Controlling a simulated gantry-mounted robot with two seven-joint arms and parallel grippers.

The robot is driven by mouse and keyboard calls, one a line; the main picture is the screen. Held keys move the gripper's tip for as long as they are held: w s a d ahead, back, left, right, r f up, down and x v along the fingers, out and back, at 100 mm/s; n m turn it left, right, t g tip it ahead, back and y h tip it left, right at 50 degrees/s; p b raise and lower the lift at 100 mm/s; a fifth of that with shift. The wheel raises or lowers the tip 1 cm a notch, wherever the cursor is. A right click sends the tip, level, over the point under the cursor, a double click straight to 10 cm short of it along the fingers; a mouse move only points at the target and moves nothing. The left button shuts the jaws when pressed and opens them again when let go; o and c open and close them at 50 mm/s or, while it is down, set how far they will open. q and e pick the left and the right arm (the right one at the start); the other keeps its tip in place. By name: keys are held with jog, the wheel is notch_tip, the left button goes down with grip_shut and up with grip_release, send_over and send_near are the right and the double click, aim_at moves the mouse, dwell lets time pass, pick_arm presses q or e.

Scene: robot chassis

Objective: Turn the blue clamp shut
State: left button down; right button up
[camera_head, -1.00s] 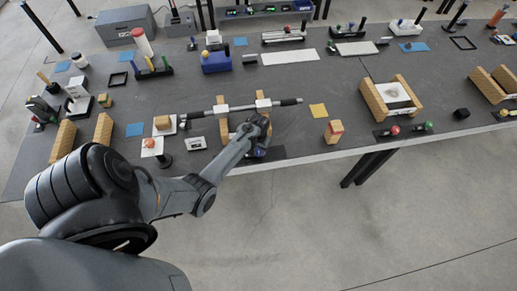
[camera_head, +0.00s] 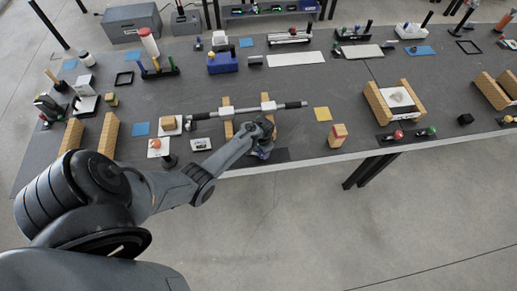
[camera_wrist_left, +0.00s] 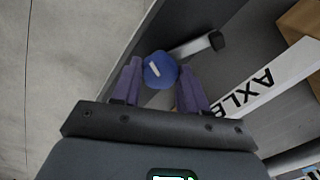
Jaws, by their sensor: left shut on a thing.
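The blue clamp (camera_wrist_left: 160,70) has a round blue knob with a short white mark, seen in the left wrist view. It sits between the two purple fingers of my left gripper (camera_wrist_left: 163,85), which are shut on it. In the head view my left gripper (camera_head: 263,150) is at the table's near edge, below the axle bar, and its wrist hides most of the clamp. A light arm with a black end (camera_wrist_left: 216,40) lies beside the knob. My right gripper is not in view.
A long bar with dark ends (camera_head: 245,111) lies across two wooden blocks behind my gripper. A white strip lettered AXLE (camera_wrist_left: 262,88) is close by.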

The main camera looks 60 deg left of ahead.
pick_arm(q)
jog(key=m+p, duration=0.1)
jog(key=m, duration=0.2)
jog(key=shift+a+r, duration=0.1)
jog(key=shift+r, duration=0.05)
jog(key=m, duration=0.3)
jog(key=shift+m+p, duration=0.3)
jog(key=shift+p, duration=0.05)
jog(key=m, duration=0.3)
jog(key=shift+m, duration=1.6)
jog(key=c, duration=0.6)
grip_release()
